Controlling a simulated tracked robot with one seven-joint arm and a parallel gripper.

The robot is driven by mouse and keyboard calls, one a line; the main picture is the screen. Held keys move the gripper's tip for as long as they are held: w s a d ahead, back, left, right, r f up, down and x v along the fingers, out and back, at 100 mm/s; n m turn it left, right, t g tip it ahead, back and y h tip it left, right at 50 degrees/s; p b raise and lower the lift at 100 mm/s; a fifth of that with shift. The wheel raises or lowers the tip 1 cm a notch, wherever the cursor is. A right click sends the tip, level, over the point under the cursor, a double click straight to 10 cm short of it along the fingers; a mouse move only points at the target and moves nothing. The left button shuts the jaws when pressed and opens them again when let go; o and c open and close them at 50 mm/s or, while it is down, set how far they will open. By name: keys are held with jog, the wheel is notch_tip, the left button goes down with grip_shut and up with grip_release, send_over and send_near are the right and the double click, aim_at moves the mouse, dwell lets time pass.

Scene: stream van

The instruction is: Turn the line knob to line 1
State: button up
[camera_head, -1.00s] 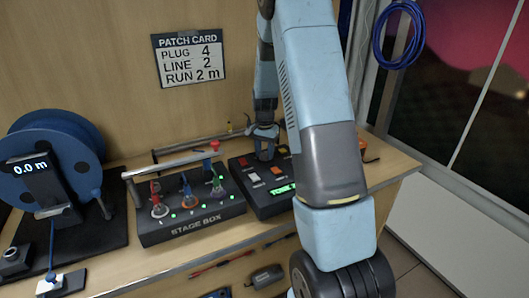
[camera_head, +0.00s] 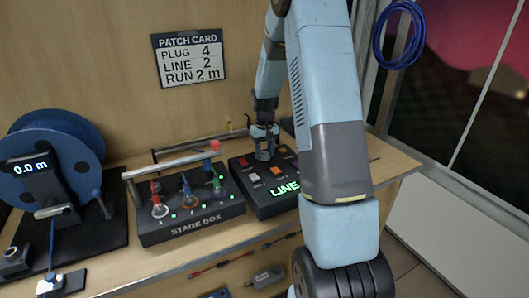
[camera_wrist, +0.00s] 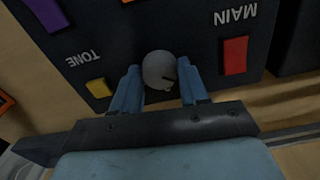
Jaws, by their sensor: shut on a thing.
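The line knob (camera_wrist: 159,70) is a round grey knob on a dark control box (camera_head: 250,202). In the wrist view it sits between the two blue fingers of my gripper (camera_wrist: 160,88), which are shut on it. A small dark mark shows on the knob's side nearest the right finger. In the head view my gripper (camera_head: 264,145) points down onto the back part of the box, and the knob is mostly hidden there.
A stage box (camera_head: 190,222) with several plugged leads and a metal handle stands left of the control box. A blue cable reel (camera_head: 55,150) reading 0.0 m is further left. A patch card (camera_head: 189,59) on the wall reads plug 4, line 2, run 2 m.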

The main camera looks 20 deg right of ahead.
aim_at(264, 153)
jog(key=shift+n, duration=0.6)
jog(key=o, duration=1)
jog(key=shift+o, duration=0.2)
jog(key=shift+r, duration=0.1)
notch_tip(264, 153, up, 14)
jog(key=shift+f, duration=0.25)
